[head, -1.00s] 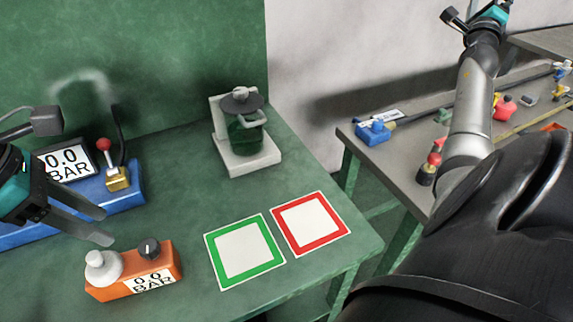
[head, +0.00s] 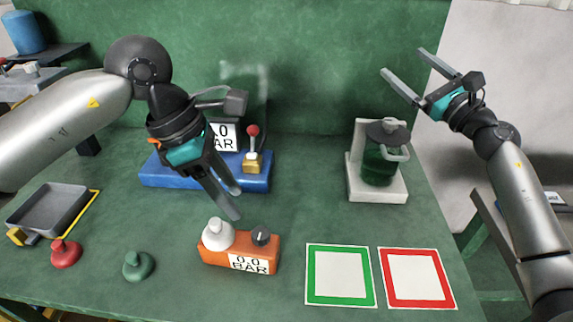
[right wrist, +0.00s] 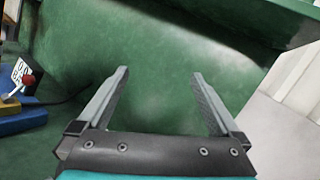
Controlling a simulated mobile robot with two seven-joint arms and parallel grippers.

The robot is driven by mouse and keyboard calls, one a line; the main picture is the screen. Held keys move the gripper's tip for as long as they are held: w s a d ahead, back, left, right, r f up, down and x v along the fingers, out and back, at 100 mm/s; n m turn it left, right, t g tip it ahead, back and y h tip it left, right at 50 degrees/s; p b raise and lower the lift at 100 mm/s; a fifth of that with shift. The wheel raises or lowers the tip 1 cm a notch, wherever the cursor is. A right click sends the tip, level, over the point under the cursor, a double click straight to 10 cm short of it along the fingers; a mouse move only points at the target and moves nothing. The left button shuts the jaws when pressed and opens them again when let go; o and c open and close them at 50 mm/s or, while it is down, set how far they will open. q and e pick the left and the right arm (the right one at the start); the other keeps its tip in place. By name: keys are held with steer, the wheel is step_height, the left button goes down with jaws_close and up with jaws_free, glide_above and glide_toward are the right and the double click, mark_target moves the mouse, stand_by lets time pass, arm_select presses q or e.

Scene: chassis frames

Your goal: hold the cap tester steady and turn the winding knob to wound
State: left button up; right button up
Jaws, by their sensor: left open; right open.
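The cap tester appears to be the orange box (head: 211,257) with a white 0.0 BAR label, standing upright on the green bench. A small black knob (head: 261,236) with a pale mark sits on its top right, apparently the winding knob. A pale grey round part (head: 218,234) sits on its top left. My left gripper (head: 234,203) is open just above and behind the tester, fingers pointing down right, with no visible contact. My right gripper (head: 406,62) is open and empty, high up at the back right. Its spread fingers show in the right wrist view (right wrist: 160,75).
A blue unit (head: 200,180) with a red-topped lever stands behind the tester. A pale stand (head: 378,196) with a dark green jar is at right. Green-framed (head: 311,275) and red-framed (head: 450,299) squares lie front right. Red (head: 66,253) and green (head: 138,265) caps and a grey tray (head: 47,208) are left.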

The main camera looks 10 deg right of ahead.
steer(key=a+f+g+y, duration=0.2)
steer(key=a+y, duration=0.3)
steer(key=a, duration=0.6)
steer(key=n+g+y, duration=0.6)
steer(key=g+y, duration=0.1)
steer(key=g, duration=0.4)
glide_above(278, 251)
step_height(278, 251, down, 17)
steer(key=shift+a+r, duration=0.15)
step_height(278, 251, down, 8)
steer(key=shift+r, duration=0.1)
steer(key=x, duration=0.5)
steer(key=shift+w+a+f, duration=0.1)
steer(key=shift+a+f, duration=0.1)
steer(key=shift+a, duration=0.1)
steer(key=shift+x, duration=0.95)
steer(key=shift+c, duration=0.4)
